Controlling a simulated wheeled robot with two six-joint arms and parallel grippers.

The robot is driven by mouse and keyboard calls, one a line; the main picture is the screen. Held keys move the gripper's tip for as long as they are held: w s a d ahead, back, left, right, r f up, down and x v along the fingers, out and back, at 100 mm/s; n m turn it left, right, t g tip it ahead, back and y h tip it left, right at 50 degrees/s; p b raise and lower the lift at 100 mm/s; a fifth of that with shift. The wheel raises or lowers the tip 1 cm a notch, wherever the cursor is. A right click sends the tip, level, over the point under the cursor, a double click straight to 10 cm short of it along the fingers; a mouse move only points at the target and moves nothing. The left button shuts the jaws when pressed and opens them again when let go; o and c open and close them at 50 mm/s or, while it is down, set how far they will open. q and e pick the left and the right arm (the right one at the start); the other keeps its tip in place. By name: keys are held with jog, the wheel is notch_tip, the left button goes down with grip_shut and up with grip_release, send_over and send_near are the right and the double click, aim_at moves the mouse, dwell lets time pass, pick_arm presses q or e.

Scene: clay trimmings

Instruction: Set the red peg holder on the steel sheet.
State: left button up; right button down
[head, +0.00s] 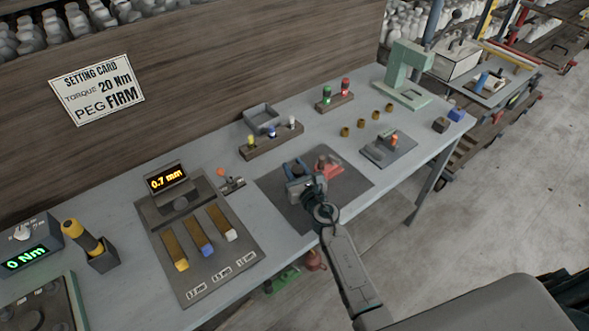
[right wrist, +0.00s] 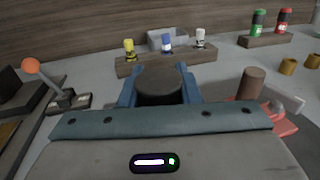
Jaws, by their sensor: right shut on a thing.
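The red peg holder (head: 329,166) shows just right of my right gripper (head: 299,177) in the head view. In the right wrist view its red body (right wrist: 280,127) comes out at the right, with a brown upright peg (right wrist: 253,82) and a grey piece beside it. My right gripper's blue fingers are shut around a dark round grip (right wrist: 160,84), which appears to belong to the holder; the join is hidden. The dark steel sheet (head: 345,187) lies under them on the table. I cannot tell whether the holder touches it. My left gripper is not in view.
A peg rack (head: 271,141) with yellow, blue and white pegs and a grey tray (head: 261,118) stand behind. A small plate fixture (head: 388,148) and several brass pieces lie to the right. A gauge board (head: 207,235) and an orange-knobbed lever (head: 230,182) are left.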

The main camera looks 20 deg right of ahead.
jog(key=shift+f, duration=0.1)
jog(key=c, duration=1.1)
grip_release()
jog(key=shift+o, duration=0.2)
jog(key=shift+s, duration=0.15)
jog(key=s, duration=0.4)
jog(key=s+d, duration=0.1)
jog(key=s, duration=0.6)
jog(key=shift+s+d+b, duration=0.2)
jog(key=shift+s+b, duration=0.2)
